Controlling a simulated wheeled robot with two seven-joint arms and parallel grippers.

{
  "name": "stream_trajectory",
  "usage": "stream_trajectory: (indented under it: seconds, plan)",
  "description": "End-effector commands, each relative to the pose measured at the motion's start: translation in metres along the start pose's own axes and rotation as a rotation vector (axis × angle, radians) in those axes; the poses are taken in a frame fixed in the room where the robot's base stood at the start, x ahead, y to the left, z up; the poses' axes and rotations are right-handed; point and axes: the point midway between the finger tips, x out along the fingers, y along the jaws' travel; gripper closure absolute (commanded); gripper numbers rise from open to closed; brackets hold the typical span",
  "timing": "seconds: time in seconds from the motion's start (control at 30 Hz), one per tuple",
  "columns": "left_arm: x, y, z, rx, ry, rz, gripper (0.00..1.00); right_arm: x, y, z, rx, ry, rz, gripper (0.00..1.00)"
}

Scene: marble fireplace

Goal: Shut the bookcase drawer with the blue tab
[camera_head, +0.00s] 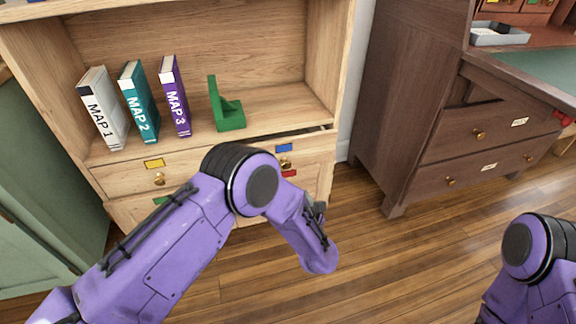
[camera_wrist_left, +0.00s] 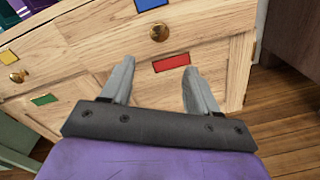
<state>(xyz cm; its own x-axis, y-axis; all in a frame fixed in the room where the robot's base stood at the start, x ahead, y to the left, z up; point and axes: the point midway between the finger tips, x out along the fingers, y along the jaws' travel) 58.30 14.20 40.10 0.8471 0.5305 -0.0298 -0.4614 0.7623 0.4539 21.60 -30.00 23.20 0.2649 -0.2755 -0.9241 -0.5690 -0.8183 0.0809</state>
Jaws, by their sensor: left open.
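The blue-tab drawer (camera_head: 303,154) is in the upper row of the bookcase, on the right. It carries a blue tab (camera_head: 284,147) and a brass knob (camera_head: 285,162). A dark gap shows along its top edge, so it stands slightly open. In the left wrist view its knob (camera_wrist_left: 159,33) and part of its blue tab (camera_wrist_left: 150,4) are near the top. My left gripper (camera_wrist_left: 157,64) is open and empty, its fingers pointing at the bookcase front below that knob. The distance is unclear. In the head view my left arm hides its fingers. My right gripper is out of view.
The drawer with the red tab (camera_wrist_left: 171,65) is below; a yellow-tab drawer (camera_head: 133,178) is to the left. Map books and a green bookend (camera_head: 228,117) stand on the shelf. A dark desk (camera_head: 405,110) stands right, a green cabinet (camera_head: 45,190) left. Floor between is clear.

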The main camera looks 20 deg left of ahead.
Motion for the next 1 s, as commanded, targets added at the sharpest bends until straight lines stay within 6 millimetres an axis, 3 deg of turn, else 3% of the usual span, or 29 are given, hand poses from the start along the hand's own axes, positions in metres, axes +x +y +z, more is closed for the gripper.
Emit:
stream_trajectory:
  seconds: [0.07,0.17,0.4,0.6,0.93,0.97,1.0]
  plan:
    - [0.002,-0.002,0.014,-0.125,-0.012,0.036,0.40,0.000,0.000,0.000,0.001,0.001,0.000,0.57]
    - [0.012,-0.002,0.016,-0.170,-0.015,0.050,0.40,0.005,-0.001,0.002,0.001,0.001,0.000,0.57]
    - [0.066,0.000,0.014,-0.164,-0.015,0.049,0.40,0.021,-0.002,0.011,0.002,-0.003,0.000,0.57]
    - [0.098,0.002,0.016,-0.161,-0.015,0.046,0.40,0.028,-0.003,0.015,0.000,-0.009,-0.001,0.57]
    - [0.106,0.003,0.018,-0.158,-0.015,0.044,0.40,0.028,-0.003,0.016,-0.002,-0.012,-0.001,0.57]
    - [0.106,0.003,0.018,-0.158,-0.015,0.044,0.43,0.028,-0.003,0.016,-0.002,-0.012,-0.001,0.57]
    - [0.106,0.003,0.018,-0.157,-0.015,0.044,0.56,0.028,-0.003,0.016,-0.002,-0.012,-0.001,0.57]
